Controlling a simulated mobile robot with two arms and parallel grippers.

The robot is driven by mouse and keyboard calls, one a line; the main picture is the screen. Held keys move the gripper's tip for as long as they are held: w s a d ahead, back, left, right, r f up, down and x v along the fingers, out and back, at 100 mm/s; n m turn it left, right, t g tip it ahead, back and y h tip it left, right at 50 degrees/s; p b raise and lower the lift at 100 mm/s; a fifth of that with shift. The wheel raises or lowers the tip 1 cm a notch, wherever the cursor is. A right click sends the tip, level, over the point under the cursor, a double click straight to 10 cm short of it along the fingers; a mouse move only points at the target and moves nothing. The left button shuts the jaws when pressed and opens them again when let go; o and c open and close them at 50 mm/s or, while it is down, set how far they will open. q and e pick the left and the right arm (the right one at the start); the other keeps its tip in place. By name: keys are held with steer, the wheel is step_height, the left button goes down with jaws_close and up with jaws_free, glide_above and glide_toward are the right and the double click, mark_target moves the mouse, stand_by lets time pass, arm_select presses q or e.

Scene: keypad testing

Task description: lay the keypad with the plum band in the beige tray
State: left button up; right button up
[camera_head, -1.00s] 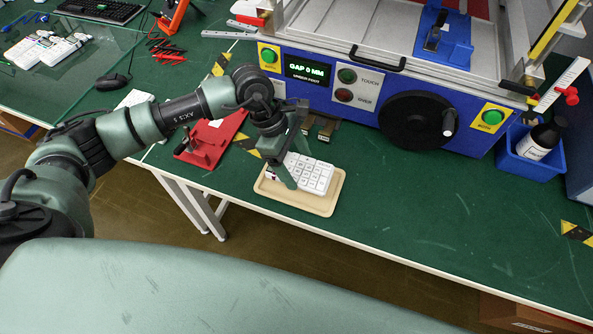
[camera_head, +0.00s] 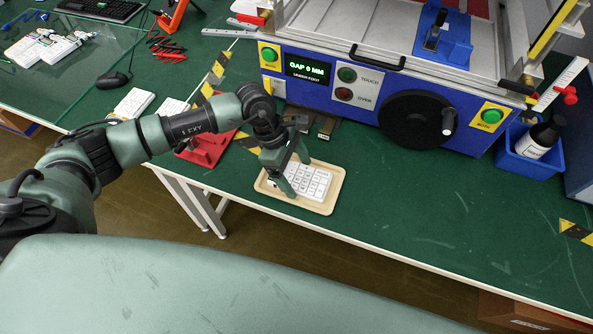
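A white keypad (camera_head: 313,184) with rows of keys lies in the beige tray (camera_head: 325,208), looking flat on its floor. Its left end is partly hidden by my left gripper (camera_head: 294,174), so I cannot make out a plum band. The gripper points down over that end, with one finger on the near side and the other towards the far side. Whether the fingers press on the keypad or stand slightly apart from it is not clear. My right gripper is not in view.
The blue machine (camera_head: 345,95) with its black handwheel (camera_head: 417,120) stands behind the tray. A red fixture (camera_head: 207,147) is to the left. Another white keypad (camera_head: 134,103) lies further left. A blue bin (camera_head: 530,158) holds a dark bottle. Green table is clear right of the tray.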

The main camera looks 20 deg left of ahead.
arm_select(q)
steer(key=b+v, duration=0.2)
steer(key=v, duration=1)
